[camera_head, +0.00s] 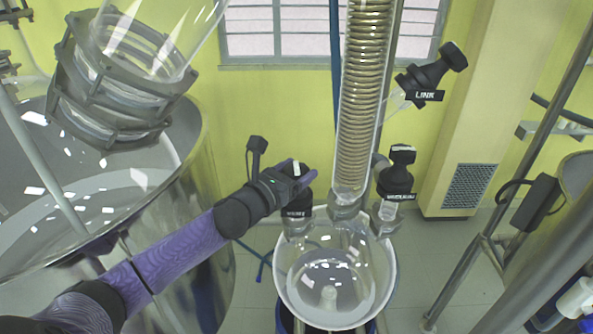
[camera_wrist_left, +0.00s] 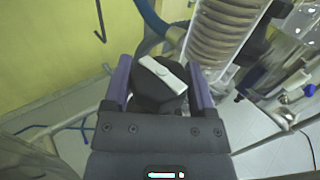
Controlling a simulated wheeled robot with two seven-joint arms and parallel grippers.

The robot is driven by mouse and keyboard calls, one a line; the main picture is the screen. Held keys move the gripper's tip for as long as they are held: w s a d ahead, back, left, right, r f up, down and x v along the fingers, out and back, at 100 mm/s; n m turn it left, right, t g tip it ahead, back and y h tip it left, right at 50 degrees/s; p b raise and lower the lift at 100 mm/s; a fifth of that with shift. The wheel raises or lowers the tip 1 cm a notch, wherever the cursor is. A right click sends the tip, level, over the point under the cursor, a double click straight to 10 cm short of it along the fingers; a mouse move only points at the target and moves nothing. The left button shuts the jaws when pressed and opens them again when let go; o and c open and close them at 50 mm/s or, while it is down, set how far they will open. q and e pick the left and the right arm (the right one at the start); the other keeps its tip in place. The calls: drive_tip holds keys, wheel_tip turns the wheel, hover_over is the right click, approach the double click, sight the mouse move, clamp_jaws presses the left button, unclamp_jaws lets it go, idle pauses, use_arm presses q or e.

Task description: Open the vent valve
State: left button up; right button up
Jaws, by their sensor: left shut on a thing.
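The vent valve is a black knob with a white bar across its top. It stands above a small black label (camera_head: 297,213) on the left neck of the round glass vessel (camera_head: 330,270). My left gripper (camera_head: 300,176) reaches it from the left and is shut on the knob. In the left wrist view the knob (camera_wrist_left: 158,96) sits between the two purple fingers, and its white bar (camera_wrist_left: 162,75) lies tilted, running from upper left to lower right. In the head view the gripper hides most of the knob. My right gripper is not in view.
A glass coil column (camera_head: 364,95) rises just right of the valve. Another black valve (camera_head: 398,180) stands right of it, and a third, labelled valve (camera_head: 425,80) sits higher. A large steel vessel (camera_head: 190,220) fills the left. Metal frame tubes stand on the right.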

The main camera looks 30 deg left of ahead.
use_arm(q)
drive_tip(key=shift+y, duration=0.4)
